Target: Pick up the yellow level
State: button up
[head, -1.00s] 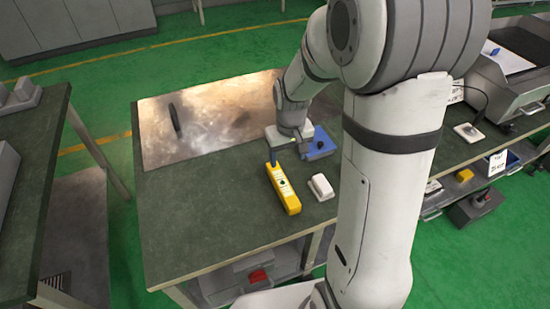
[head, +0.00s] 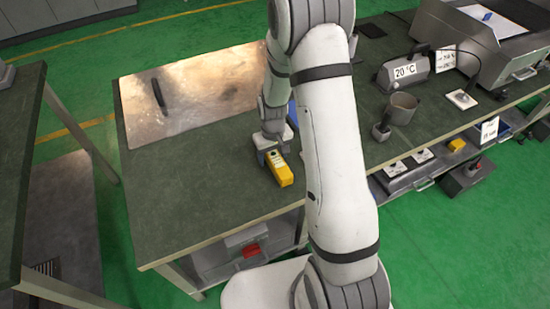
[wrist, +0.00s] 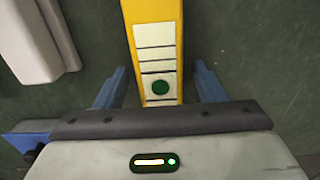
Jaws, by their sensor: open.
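The yellow level (head: 281,170) lies on the dark green bench top, its near end showing in the head view and its far end hidden by my gripper (head: 270,150). In the wrist view the level (wrist: 153,25) shows a white label with lines and a green round spot. My gripper's blue fingers (wrist: 163,85) are open, one on each side of the level, with a visible gap at both sides. Whether the fingertips reach down beside it is hard to tell.
A white object (wrist: 38,35) lies left of the level in the wrist view. A metal sheet (head: 200,90) with a dark tool (head: 158,93) covers the bench's back. Bench space left of the level is clear.

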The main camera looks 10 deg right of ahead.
jog(key=shift+f, duration=0.25)
jog(key=shift+c, duration=0.5)
jog(key=c, duration=1.1)
